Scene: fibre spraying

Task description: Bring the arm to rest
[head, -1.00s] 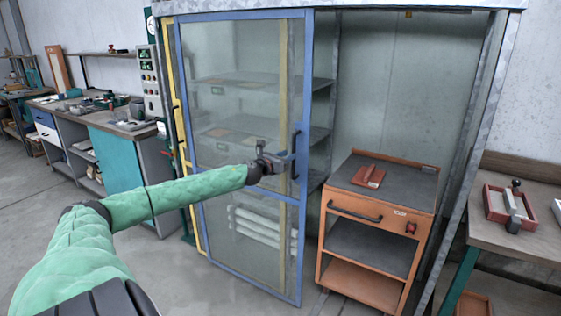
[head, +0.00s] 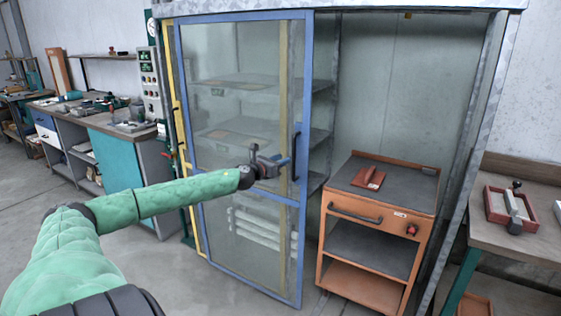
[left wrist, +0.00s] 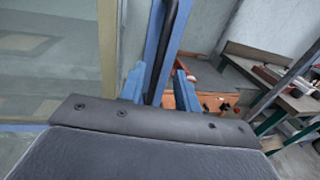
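My left arm (head: 165,198), in a green quilted sleeve, reaches from the lower left toward the glass door in the head view. My left gripper (head: 277,162) is in front of the door's blue frame, just left of the dark door handle (head: 296,156). In the left wrist view, the two blue fingers of the gripper (left wrist: 159,86) stand apart with nothing held. The dark handle (left wrist: 168,45) shows beyond and between them; whether anything touches is unclear. My right gripper is out of view.
The right half is open and holds an orange cart (head: 340,212) with a red-brown block (head: 369,178) on top. Workbenches stand left (head: 125,125) and right (head: 515,238). Floor at front is clear.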

